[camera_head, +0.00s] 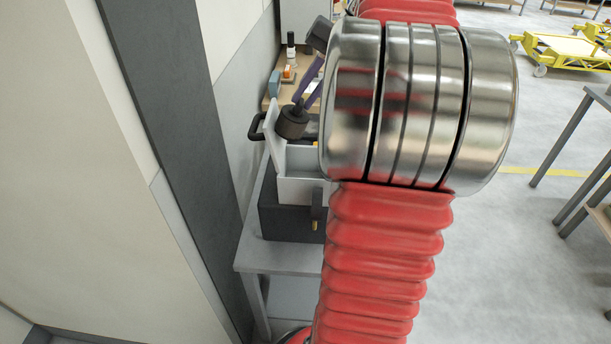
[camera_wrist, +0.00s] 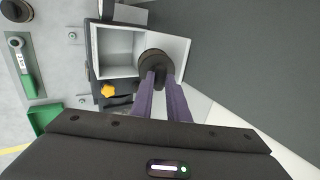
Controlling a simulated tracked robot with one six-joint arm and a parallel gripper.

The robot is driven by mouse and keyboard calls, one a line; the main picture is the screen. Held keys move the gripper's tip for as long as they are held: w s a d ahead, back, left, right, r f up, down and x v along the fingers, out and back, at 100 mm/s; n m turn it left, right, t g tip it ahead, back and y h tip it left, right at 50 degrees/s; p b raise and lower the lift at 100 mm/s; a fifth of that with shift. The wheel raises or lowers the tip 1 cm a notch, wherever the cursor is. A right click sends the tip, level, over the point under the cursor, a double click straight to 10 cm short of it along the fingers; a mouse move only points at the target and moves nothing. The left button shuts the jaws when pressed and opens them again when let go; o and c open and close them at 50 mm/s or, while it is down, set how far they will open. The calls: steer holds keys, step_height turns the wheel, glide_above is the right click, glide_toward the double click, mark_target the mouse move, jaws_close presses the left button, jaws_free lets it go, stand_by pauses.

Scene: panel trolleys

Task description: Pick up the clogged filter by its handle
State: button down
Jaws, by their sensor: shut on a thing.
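The clogged filter, a dark round cylinder (camera_head: 292,122), hangs tilted from my gripper (camera_head: 305,88). In the wrist view the filter (camera_wrist: 155,62) lies beyond the fingertips, in line with the right part of a white box (camera_wrist: 94,50). My gripper's two purple fingers (camera_wrist: 161,80) are shut on its short upright handle, which they mostly hide. In the head view the filter appears in front of the upper part of the white box (camera_head: 300,190). I cannot tell its exact height over the box. My arm hides the box's right side.
A dark case (camera_head: 283,215) stands under the white box on a grey table (camera_head: 275,258). A wall (camera_head: 185,130) is close on the left.

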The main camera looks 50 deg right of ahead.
mark_target(307, 117)
steer(key=shift+r, duration=0.1)
steer(key=shift+r, duration=1.95)
